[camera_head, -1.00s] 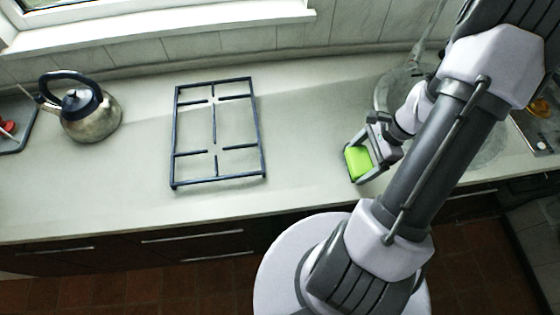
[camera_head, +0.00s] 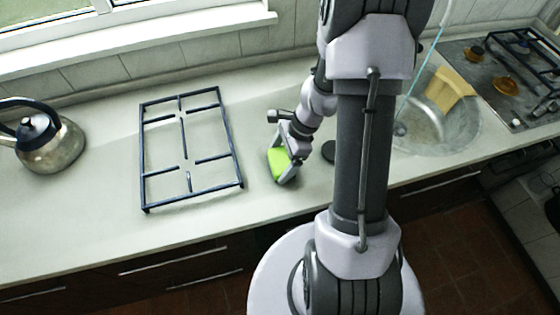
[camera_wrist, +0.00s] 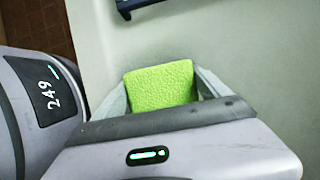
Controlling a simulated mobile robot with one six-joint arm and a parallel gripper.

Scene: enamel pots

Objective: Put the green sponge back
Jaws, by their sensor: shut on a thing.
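The green sponge (camera_head: 279,163) is between the fingers of my gripper (camera_head: 284,166), over the counter just right of the dark pan grate. In the wrist view the sponge (camera_wrist: 162,87) fills the space between the two fingers (camera_wrist: 165,95), which are shut on it. I cannot tell how far it is above the counter. The round sink (camera_head: 437,125) is to the right, partly hidden behind my arm, with a yellow-tan object (camera_head: 449,88) at its far rim.
A dark grate (camera_head: 190,150) lies on the counter left of my gripper. A kettle (camera_head: 48,148) stands at the far left. A small dark disc (camera_head: 329,151) lies between my gripper and my arm. A hob (camera_head: 507,80) is at the right. The counter's front strip is clear.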

